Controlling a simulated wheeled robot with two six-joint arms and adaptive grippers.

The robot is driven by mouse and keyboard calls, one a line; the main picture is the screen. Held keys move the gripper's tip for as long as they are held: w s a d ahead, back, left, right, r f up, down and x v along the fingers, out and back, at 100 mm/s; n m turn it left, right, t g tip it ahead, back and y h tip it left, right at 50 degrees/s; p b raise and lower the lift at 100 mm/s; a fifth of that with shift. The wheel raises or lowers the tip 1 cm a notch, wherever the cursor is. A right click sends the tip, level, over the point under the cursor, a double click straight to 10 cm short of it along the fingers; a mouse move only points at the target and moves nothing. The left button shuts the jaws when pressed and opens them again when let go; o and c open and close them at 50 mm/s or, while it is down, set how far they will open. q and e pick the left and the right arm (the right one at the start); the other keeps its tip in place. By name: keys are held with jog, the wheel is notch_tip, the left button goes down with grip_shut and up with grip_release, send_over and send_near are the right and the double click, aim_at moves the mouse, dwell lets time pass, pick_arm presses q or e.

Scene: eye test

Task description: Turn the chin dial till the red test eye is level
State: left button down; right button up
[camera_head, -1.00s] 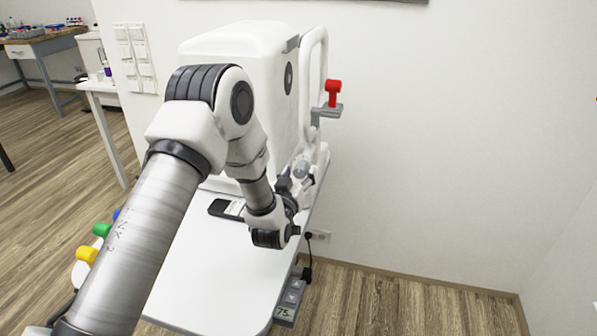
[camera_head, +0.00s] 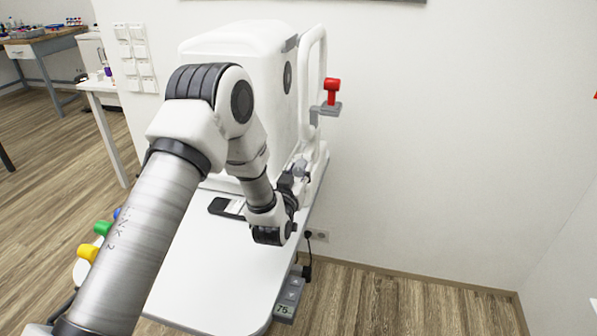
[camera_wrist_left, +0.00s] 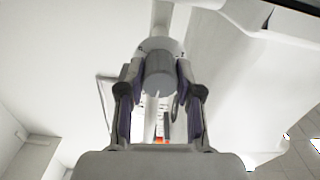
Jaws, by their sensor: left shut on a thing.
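The red test eye (camera_head: 332,85) stands upright on a grey rest (camera_head: 327,109) at the white frame (camera_head: 320,75) of the eye test machine. A dark round part (camera_head: 288,78) is on the machine's side; I cannot tell whether the eye is level with it. The grey chin dial (camera_head: 300,167) is low on the frame. My left gripper (camera_head: 291,181) is shut on the dial, which shows between its fingers in the left wrist view (camera_wrist_left: 159,77). A small bit of red (camera_wrist_left: 161,141) shows below it there. My right gripper is not in view.
The white machine body (camera_head: 235,55) stands on a white table (camera_head: 205,285). A dark phone (camera_head: 226,207) lies on the table near my left arm. A control box (camera_head: 289,300) hangs at the table edge.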

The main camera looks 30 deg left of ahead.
pick_arm(q)
jog(key=m+p, duration=0.1)
jog(key=m, duration=0.4)
jog(key=shift+m, duration=0.4)
jog(key=m+p, duration=0.1)
jog(key=m, duration=0.3)
jog(key=shift+m, duration=0.4)
jog(key=c, duration=0.8)
grip_release()
jog(key=shift+o, duration=0.2)
jog(key=v, duration=1.2)
